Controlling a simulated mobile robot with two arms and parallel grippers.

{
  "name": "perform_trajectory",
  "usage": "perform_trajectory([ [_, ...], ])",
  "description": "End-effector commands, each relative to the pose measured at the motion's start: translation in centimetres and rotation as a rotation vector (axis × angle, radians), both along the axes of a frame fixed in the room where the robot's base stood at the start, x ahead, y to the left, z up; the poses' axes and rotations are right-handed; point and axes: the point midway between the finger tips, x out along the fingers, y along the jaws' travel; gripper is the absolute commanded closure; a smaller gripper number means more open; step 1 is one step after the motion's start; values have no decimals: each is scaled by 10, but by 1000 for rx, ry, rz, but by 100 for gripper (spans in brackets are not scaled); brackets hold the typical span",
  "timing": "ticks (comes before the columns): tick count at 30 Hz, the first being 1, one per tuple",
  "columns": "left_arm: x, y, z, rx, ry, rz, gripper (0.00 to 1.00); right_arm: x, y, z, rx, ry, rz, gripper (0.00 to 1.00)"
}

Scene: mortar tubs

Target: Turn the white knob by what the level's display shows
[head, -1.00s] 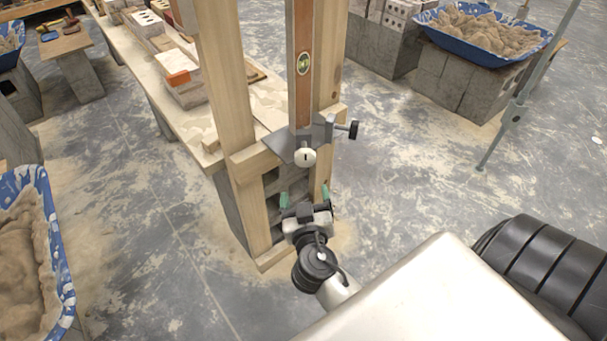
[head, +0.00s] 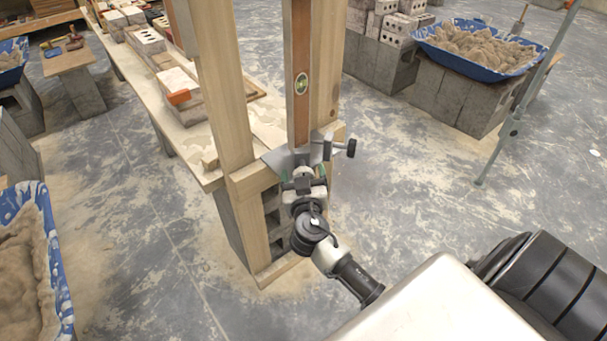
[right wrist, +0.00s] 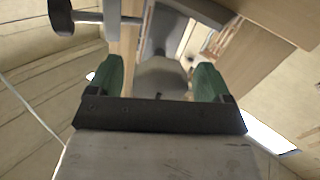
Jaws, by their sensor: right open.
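The spirit level (head: 302,40) stands upright against the wooden post. Its small green vial (head: 302,84) shows, but I cannot read a value from it. The white knob (right wrist: 160,80) shows in the right wrist view as a pale round shape with a small dark mark, between my green fingertips. In the head view my right gripper mostly covers it. My right gripper (head: 304,177) is open, its fingers on either side of the knob; I cannot tell whether they touch it. My left gripper is out of view.
A grey metal bracket (head: 279,160) with a black screw knob (head: 351,148) sits close above my right gripper. Wooden posts (head: 220,90) frame the spot. Blue mortar tubs (head: 480,68) stand at right and left. A thin prop (head: 512,125) stands at right; floor between is clear.

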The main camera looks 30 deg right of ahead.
Motion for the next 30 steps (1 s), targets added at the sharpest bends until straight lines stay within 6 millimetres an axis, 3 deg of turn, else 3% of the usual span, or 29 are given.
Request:
perform_trajectory([
  [5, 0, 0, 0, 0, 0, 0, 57, 0, 0, 0, 0, 0, 0, 21],
  [12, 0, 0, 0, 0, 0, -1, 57, 0, 0, 0, 0, 0, 1, 58],
  [15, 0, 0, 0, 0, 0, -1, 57, 0, 0, 0, 0, 0, 1, 69],
  [30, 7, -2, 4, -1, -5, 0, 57, 0, 0, 0, -138, 80, 1, 69],
])
